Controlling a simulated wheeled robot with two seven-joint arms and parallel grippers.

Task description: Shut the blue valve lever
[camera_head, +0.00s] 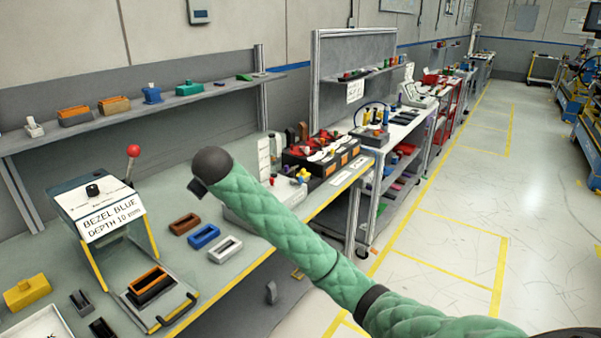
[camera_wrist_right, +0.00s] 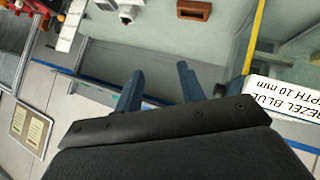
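I cannot make out a blue valve lever in either view. The only lever I can make out is a rod with a red ball knob (camera_head: 133,152), standing up behind a press-like fixture (camera_head: 85,198) in the head view. The fixture carries a sign (camera_head: 112,220) reading "BEZEL BLUE DEPTH 10 mm". My right gripper (camera_head: 197,187) hangs over the bench, right of the fixture; its fingers barely show there. In the right wrist view, the right gripper (camera_wrist_right: 158,78) has its two fingers apart with nothing between them. My left gripper is in neither view.
A brown frame (camera_head: 185,224), a blue frame (camera_head: 204,236) and a grey frame (camera_head: 226,249) lie right of the fixture. A brown part (camera_head: 148,280) sits in its base. A yellow block (camera_head: 27,291) lies at left. A wall shelf (camera_head: 190,97) holds coloured parts. A floor aisle is clear at right.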

